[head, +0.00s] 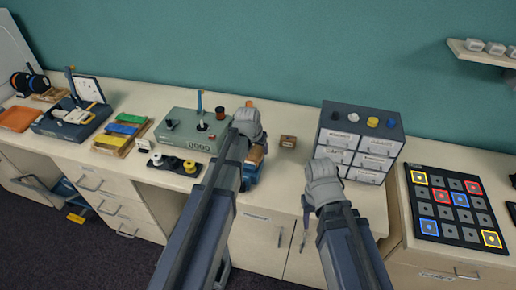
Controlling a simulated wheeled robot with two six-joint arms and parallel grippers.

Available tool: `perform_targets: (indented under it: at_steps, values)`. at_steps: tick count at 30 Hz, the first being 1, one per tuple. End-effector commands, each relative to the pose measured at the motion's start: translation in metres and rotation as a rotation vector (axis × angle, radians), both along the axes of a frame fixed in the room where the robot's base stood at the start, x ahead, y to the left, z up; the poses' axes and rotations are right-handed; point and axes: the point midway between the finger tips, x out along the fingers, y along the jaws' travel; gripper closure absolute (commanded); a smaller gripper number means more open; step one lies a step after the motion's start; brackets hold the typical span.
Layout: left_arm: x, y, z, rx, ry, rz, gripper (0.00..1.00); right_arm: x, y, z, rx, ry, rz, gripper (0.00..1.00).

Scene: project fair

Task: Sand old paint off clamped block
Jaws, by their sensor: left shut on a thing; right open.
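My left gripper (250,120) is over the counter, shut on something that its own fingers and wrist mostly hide. Just below and right of it, a brown-orange block (257,154) shows partly behind my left arm. It sits above a blue holder (251,174) that looks like a vise at the counter's front edge. Whether the held thing touches the block cannot be told. My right gripper (322,172) is open and empty, in front of the drawer cabinet near the counter's front edge. Any old paint on the block is too small to make out.
A grey-green device (185,128) stands left of my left gripper. A small brown box (288,141) lies between my grippers. A drawer cabinet (360,142) with coloured knobs stands at right, a black board of coloured squares (450,205) further right. Coloured trays (122,130) lie left.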

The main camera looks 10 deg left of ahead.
Motion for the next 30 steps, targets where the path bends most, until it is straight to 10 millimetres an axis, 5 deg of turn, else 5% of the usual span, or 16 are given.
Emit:
perform_targets:
  at_steps: [12,23,30]
  values:
    - [0.000,0.000,0.044,0.000,0.000,0.000,0.85,0.000,0.000,0.044,0.000,0.000,0.000,0.50]
    - [0.000,0.000,0.043,0.000,0.000,0.000,0.85,0.000,0.000,0.043,0.000,0.000,0.000,0.50]
    - [0.000,0.000,0.060,0.000,0.000,0.000,0.85,0.000,0.000,0.060,0.000,0.000,0.000,0.50]
